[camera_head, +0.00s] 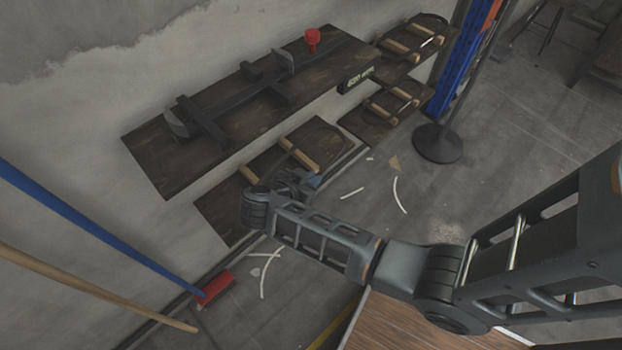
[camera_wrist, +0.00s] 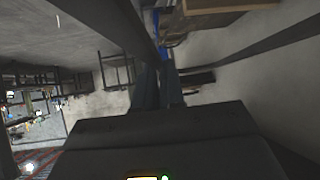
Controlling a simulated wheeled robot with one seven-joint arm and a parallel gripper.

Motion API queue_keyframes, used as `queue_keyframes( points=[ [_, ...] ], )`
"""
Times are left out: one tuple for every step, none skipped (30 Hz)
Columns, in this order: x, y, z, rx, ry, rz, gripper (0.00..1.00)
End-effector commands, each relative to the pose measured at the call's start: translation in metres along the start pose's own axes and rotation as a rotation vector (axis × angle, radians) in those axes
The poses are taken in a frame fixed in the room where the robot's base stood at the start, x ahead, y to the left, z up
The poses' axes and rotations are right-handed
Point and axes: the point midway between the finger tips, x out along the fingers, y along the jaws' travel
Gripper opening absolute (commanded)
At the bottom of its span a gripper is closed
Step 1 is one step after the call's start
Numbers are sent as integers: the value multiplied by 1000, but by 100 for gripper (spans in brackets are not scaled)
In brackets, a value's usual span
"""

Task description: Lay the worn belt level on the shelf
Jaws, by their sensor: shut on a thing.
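My gripper (camera_head: 296,183) is at the front edge of the lower left shelf board (camera_head: 222,208) in the head view. In the wrist view its bluish fingers (camera_wrist: 162,85) are close together, shut on a dark strap that I take to be the worn belt (camera_wrist: 250,54). One dark band runs from the fingers to the upper right and another to the upper left. In the head view the belt is hard to tell from the dark board and my gripper. Whether it lies level cannot be seen.
Light wooden bars (camera_head: 299,154) lie on the lower boards. The upper shelf (camera_head: 155,160) carries dark metal brackets and a red knob (camera_head: 312,38). A blue pole (camera_head: 90,225) and a wooden pole (camera_head: 75,282) cross the left. Pale strips (camera_head: 398,196) lie on the floor.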

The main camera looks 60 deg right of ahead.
Motion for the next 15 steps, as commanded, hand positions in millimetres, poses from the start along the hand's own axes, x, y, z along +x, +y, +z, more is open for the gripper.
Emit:
queue_keyframes(
  points=[
    [0, 0, 0, 3, -1, 4, 0],
    [0, 0, 0, 7, -3, 9, 0],
    [0, -1, 0, 16, -6, 20, 0],
    [0, -1, -1, 25, -10, 32, 0],
    [-1, -2, -1, 36, -14, 46, 0],
    [-1, -3, -2, 55, -21, 72, 0],
    [-1, -3, -2, 72, -28, 96, 0],
    [-1, -4, -3, 92, -35, 123, 0],
    [0, -5, -1, 99, -38, 135, 0],
    [1, -7, 0, 96, -37, 131, 0],
    [2, -10, 0, 96, -36, 131, 0],
    [2, -13, 0, 96, -36, 131, 0],
    [3, -15, 0, 95, -36, 131, 0],
    [3, -17, 1, 95, -36, 130, 0],
    [4, -21, 1, 95, -37, 129, 0]
  ],
)
